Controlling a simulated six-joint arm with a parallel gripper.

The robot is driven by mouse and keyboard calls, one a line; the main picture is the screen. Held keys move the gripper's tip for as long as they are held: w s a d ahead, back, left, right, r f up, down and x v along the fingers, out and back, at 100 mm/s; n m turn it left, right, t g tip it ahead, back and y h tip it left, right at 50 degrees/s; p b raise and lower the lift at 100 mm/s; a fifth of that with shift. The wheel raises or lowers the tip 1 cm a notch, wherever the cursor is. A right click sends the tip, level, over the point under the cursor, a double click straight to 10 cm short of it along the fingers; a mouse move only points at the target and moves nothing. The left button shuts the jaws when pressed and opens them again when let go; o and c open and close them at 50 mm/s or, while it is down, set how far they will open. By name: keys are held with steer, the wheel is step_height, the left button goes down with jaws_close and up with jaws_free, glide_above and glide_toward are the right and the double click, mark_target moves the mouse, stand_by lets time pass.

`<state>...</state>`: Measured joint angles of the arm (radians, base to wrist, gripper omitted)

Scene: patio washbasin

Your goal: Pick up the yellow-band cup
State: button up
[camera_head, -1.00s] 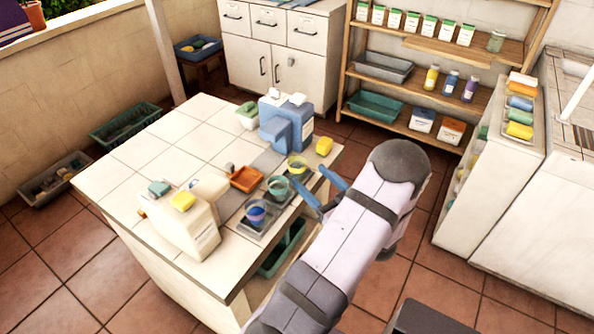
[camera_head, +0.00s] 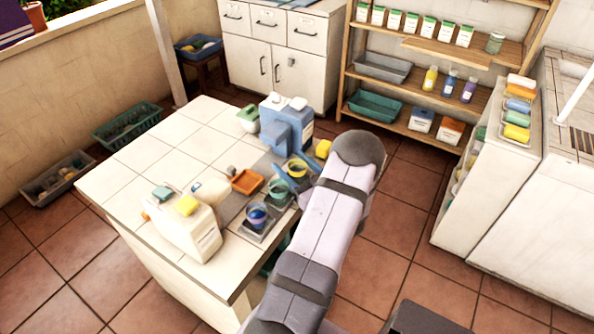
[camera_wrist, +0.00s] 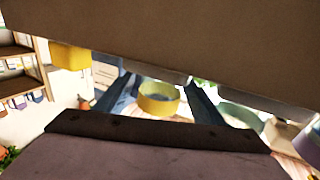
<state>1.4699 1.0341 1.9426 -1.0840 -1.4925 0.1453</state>
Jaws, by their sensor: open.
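The yellow-band cup (camera_head: 297,168) stands upright on the counter at the back end of a row of cups. It also shows in the wrist view (camera_wrist: 159,99), between my two blue fingers. My gripper (camera_head: 296,167) is open, with one finger on each side of the cup. In the wrist view my gripper (camera_wrist: 158,84) shows a gap between each finger and the cup. I cannot tell how deep the cup sits between the fingers. My arm comes in from the right front.
A green-band cup (camera_head: 279,188) stands close by, with a blue-purple cup (camera_head: 257,214) beyond it. A yellow block (camera_head: 323,149), a blue dispenser (camera_head: 285,125) and an orange tray (camera_head: 245,181) are near. The counter's left part (camera_head: 160,145) is clear.

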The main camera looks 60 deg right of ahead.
steer(key=shift+x, duration=0.9)
steer(key=c, duration=1.1)
steer(key=shift+r, duration=0.25)
steer(key=shift+r, duration=0.45)
steer(key=b+v, duration=0.3)
steer(key=v, duration=1.5)
steer(key=shift+b, duration=0.4)
